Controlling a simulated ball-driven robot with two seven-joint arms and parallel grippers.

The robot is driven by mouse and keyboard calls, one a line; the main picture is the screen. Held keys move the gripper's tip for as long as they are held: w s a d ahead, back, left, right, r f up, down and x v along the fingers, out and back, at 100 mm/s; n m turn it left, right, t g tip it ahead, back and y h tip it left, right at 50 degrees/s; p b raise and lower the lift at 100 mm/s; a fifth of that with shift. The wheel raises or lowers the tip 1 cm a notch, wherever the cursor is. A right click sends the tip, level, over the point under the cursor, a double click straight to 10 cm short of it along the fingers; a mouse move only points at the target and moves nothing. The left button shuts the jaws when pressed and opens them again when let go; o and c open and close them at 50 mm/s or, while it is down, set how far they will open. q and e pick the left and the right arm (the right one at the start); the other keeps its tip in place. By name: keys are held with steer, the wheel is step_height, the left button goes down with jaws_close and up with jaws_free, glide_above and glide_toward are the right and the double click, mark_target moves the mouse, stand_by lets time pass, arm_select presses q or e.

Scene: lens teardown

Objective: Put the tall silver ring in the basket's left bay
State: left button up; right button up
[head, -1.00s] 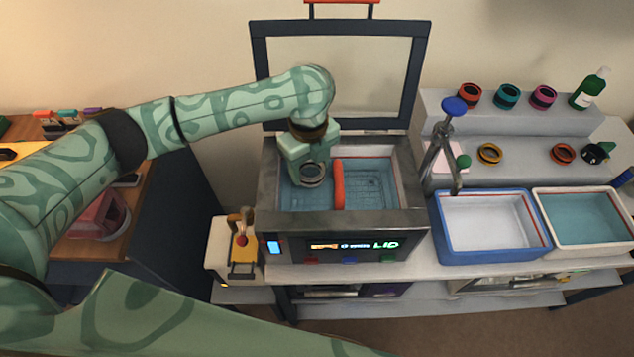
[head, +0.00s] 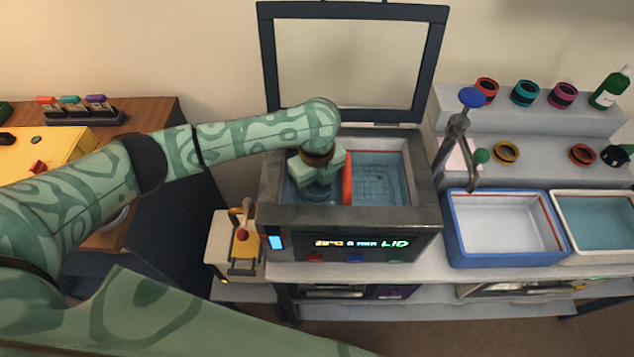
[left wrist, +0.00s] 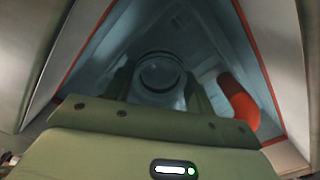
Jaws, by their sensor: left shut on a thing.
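The tall silver ring (left wrist: 161,97) shows in the left wrist view between the fingers of my left gripper (left wrist: 160,88), which is shut on it. In the head view my left gripper (head: 318,188) points down inside the open tank, over the basket's left bay (head: 291,193). The gripper mostly hides the ring there, and the ring sits low in the bay. I cannot tell whether it touches the bottom. The orange-red divider (head: 347,178) is just right of the gripper; it also shows in the left wrist view (left wrist: 238,102). My right gripper is not in view.
The basket's right bay (head: 378,180) looks empty. The tank's lid (head: 350,65) stands open behind. A blue-rimmed tub (head: 505,228) and a teal-filled tub (head: 607,222) stand to the right, beside a tap-like stand (head: 457,145). Several coloured rings sit on the grey steps.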

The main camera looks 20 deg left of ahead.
arm_select(q)
steer(key=o, duration=0.8)
steer(key=shift+f, duration=0.1)
steer(key=shift+c, duration=0.2)
step_height(320, 180, up, 12)
steer(key=p, duration=0.4)
steer(key=shift+r+p, duration=0.2)
steer(key=shift+p, duration=0.1)
